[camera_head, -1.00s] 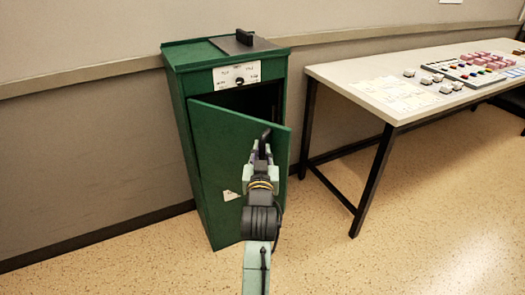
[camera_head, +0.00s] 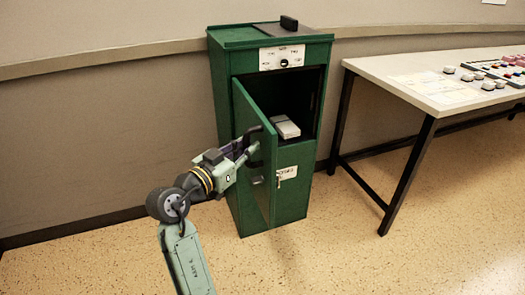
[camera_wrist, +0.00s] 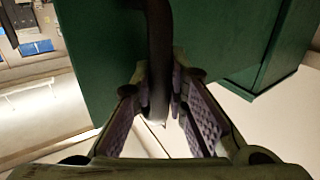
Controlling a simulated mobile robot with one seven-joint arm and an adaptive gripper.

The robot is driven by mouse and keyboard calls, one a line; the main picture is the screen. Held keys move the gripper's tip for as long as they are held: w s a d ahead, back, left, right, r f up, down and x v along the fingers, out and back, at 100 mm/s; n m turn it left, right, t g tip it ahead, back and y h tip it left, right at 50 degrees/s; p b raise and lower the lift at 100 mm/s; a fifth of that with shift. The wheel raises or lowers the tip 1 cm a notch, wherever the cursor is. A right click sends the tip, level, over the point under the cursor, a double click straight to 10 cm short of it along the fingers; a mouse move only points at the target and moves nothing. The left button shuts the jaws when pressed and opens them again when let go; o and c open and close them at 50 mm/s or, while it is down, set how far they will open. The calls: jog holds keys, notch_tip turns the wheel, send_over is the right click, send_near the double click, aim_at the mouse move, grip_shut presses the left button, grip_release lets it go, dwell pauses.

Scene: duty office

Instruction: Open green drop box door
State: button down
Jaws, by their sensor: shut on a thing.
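The green drop box (camera_head: 293,200) stands upright against the wall in the head view. Its door (camera_head: 240,115) is hinged on the left and stands wide open, swung out toward me. Inside the opening lies a small stack of pale packets (camera_head: 286,127). My gripper (camera_head: 250,146) is at the dark door handle (camera_head: 262,131) on the door's outer edge. In the wrist view the handle (camera_wrist: 159,50) runs between the two fingers (camera_wrist: 162,100), and they are shut on it. The green door panel (camera_wrist: 100,50) shows behind the handle.
A white table (camera_head: 425,92) with black legs stands to the right, bearing papers, small grey blocks and coloured pieces. The speckled floor (camera_head: 330,255) in front is clear.

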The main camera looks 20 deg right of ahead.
jog(key=shift+a+f, duration=0.1)
jog(key=shift+a, duration=0.8)
jog(key=c, duration=1.6)
grip_release()
jog(key=shift+o, duration=0.2)
jog(key=shift+a, duration=0.1)
jog(key=v, duration=1.2)
